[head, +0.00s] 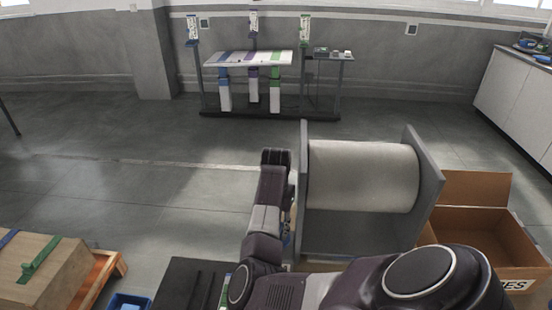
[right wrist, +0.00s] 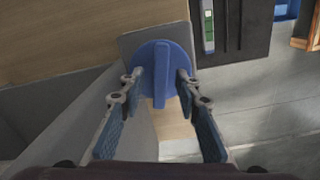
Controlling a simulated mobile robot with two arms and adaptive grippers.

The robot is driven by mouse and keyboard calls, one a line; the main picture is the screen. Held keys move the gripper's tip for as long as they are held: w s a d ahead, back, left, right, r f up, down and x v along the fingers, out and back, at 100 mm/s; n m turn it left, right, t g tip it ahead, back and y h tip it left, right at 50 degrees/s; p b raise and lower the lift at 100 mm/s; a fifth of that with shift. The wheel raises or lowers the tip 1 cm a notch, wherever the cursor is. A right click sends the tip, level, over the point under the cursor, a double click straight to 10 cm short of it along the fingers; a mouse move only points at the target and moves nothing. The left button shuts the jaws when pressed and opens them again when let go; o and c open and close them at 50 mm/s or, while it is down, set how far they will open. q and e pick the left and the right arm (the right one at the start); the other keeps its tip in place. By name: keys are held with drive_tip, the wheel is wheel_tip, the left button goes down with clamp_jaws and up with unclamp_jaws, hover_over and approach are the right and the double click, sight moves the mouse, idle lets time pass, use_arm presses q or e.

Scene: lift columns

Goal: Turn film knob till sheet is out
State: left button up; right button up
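The film roll (head: 362,176) is a pale grey cylinder lying between two grey end plates of a stand (head: 425,185) in the head view. The blue film knob (right wrist: 162,72) is a round disc with a raised upright bar, on the stand's side plate in the right wrist view. My right gripper (right wrist: 160,85) is open, with its fingertips on either side of the bar and a gap visible on each side. In the head view my right arm hides most of the knob's side. No loose sheet is clearly visible. My left gripper is not in view.
An open cardboard box (head: 470,235) stands right of the film stand. A wooden crate (head: 45,270) with green and blue straps sits at the lower left, near a blue bin (head: 128,302). A table on lift columns (head: 248,58) stands by the far wall. The floor between is clear.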

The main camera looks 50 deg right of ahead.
drive_tip(key=shift+f, duration=0.25)
drive_tip(key=shift+c, duration=0.2)
clamp_jaws()
